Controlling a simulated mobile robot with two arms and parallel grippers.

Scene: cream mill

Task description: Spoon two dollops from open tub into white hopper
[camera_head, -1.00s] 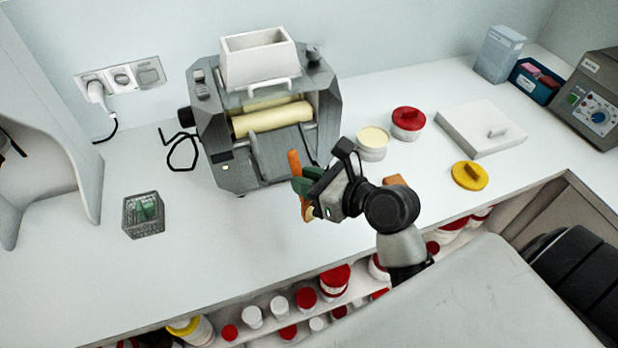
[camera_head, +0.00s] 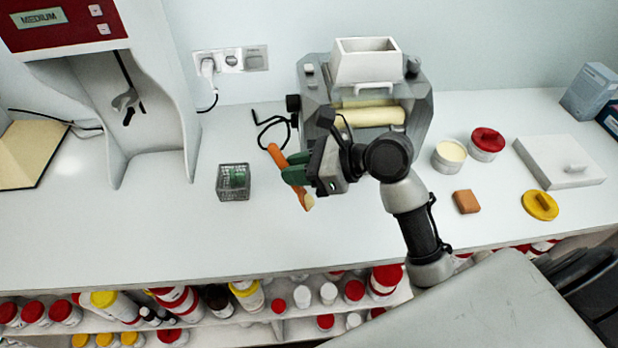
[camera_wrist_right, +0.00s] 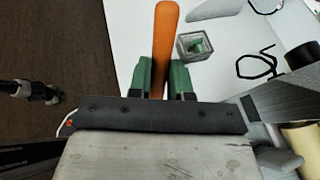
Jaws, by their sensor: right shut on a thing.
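My right gripper (camera_head: 296,172) has green fingers shut on an orange spoon-like tool (camera_head: 277,156), held above the counter in front of the mill and to its left. The tool's lower end looks pale; I cannot tell whether that is cream. In the right wrist view the tool (camera_wrist_right: 165,40) stands between the green fingers. The white hopper (camera_head: 365,68) sits on top of the grey mill (camera_head: 418,110), above pale rollers. The open tub (camera_head: 449,156), filled with cream-coloured stuff, stands right of the mill. My left gripper is not in view.
A wire basket (camera_head: 221,186) with a green thing inside stands left of my gripper. A red-lidded tub (camera_head: 487,143), brown block (camera_head: 466,201), yellow lid (camera_head: 540,206) and white slab (camera_head: 545,160) are at the right. A dispenser-like cabinet (camera_head: 150,100) stands left. The front-left counter is clear.

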